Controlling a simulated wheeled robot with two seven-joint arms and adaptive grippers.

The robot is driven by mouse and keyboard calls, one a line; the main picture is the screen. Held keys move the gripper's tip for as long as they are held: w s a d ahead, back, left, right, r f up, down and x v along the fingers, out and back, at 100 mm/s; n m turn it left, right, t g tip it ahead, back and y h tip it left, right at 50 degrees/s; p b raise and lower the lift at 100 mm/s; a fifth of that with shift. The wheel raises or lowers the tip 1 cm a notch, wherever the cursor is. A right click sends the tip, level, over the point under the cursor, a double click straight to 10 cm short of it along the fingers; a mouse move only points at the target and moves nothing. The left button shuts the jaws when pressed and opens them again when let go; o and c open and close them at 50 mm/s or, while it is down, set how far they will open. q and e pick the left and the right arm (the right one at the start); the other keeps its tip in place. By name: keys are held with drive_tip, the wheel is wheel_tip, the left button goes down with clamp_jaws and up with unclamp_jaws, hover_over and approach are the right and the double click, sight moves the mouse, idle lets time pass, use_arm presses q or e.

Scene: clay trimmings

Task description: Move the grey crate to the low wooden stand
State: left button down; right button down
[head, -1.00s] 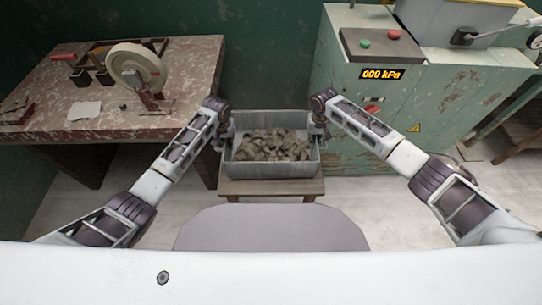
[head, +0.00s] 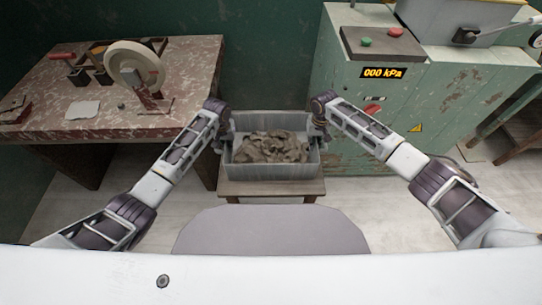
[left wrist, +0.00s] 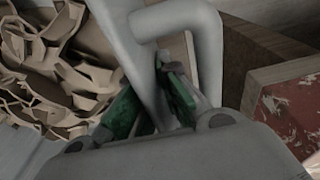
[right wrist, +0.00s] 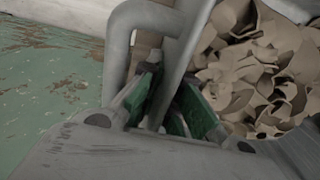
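The grey crate (head: 275,171), full of brown clay trimmings (head: 272,147), is at the low wooden stand (head: 272,189) in the middle of the head view. It looks level and lies over the stand's top; I cannot tell whether its underside fully touches. My left gripper (head: 223,143) is at the crate's left end and my right gripper (head: 319,137) at its right end. In the left wrist view the green-padded fingers (left wrist: 155,92) close on the crate's end wall beside a bar handle. In the right wrist view the fingers (right wrist: 168,90) do the same.
A worn red table (head: 120,122) with a wheel (head: 135,65) and small pots stands at the left. A green machine (head: 430,100) with a pressure display stands close at the right. A dark green wall is behind the crate. Pale floor shows around the stand.

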use_arm(q)
drive_tip(key=shift+a, duration=0.1)
use_arm(e)
drive_tip(key=shift+w+d, duration=0.1)
use_arm(q)
drive_tip(key=c, duration=2.1)
unclamp_jaws()
drive_tip(key=shift+f, duration=0.15)
use_arm(e)
drive_tip(key=c, duration=2.1)
unclamp_jaws()
drive_tip(key=shift+f, duration=0.2)
use_arm(q)
drive_tip(key=o, duration=0.5)
drive_tip(key=shift+c, duration=0.2)
use_arm(e)
drive_tip(key=o, duration=0.5)
drive_tip(key=shift+r, duration=0.1)
drive_tip(key=shift+c, duration=0.2)
use_arm(q)
drive_tip(key=shift+r, duration=0.2)
use_arm(e)
drive_tip(key=shift+d, duration=0.1)
use_arm(q)
drive_tip(key=shift+s+r, duration=0.15)
drive_tip(key=shift+r, duration=1.15)
drive_tip(key=shift+s+r, duration=0.2)
drive_tip(key=shift+r, duration=1.05)
drive_tip(key=shift+s+r, duration=0.15)
drive_tip(key=shift+r, duration=1.15)
